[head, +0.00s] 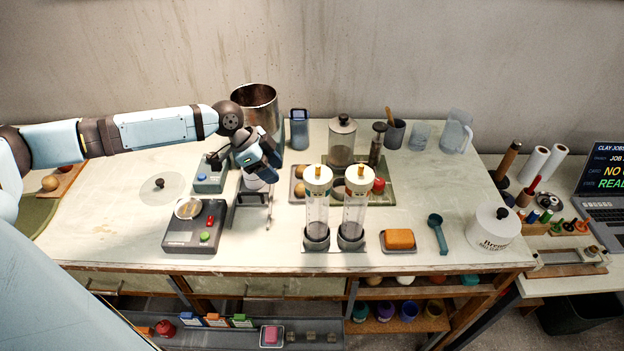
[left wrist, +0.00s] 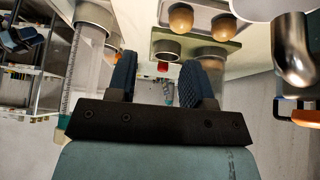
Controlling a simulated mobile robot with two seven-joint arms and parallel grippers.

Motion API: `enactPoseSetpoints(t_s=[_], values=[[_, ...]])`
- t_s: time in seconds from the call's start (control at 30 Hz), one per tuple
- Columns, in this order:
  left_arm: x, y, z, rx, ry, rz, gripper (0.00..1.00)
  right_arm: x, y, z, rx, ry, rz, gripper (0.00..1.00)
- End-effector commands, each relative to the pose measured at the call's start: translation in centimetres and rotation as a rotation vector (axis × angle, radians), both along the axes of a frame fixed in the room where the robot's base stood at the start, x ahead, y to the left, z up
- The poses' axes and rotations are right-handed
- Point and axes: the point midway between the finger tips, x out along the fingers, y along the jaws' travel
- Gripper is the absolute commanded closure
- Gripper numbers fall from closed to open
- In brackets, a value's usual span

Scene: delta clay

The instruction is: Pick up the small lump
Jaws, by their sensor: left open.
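I cannot tell which is the small lump. Two tan lumps, (left wrist: 181,18) and (left wrist: 223,27), show side by side in the left wrist view. My left gripper (head: 268,178) is above the table, left of the tray, over a small stand. In the left wrist view its fingers (left wrist: 158,85) are apart with nothing held between them. My right gripper is not in view.
Two clear tubes (head: 317,210) (head: 354,212) stand in front of the tray. A metal pot (head: 256,100) is behind my gripper. A scale (head: 187,240) and a blue-grey box (head: 209,181) stand left. An orange block (head: 399,238) lies right. The table's left part is mostly clear.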

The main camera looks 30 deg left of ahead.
Motion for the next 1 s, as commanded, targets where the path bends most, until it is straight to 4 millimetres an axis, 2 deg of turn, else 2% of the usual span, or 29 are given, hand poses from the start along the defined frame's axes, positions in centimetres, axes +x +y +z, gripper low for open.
enactPoseSetpoints(t_s=[0.03,0.1,0.2,0.53,0.87,1.0], values=[[0.5,1.5,0.8,-0.001,-0.009,0.021,0.53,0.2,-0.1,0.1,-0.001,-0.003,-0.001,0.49],[0.9,2.4,1.3,-0.007,-0.014,0.037,0.53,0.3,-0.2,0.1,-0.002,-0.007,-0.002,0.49],[1.4,2.7,1.0,-0.012,-0.018,0.047,0.53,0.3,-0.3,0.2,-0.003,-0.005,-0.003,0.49],[3.1,-0.3,-4.0,-0.015,-0.019,0.047,0.53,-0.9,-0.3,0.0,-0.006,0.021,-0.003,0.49],[4.0,-1.9,-6.2,-0.014,-0.021,0.046,0.53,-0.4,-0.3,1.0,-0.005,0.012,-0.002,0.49],[4.6,-3.2,-8.0,-0.014,-0.019,0.047,0.53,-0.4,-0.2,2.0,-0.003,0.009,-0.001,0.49]])
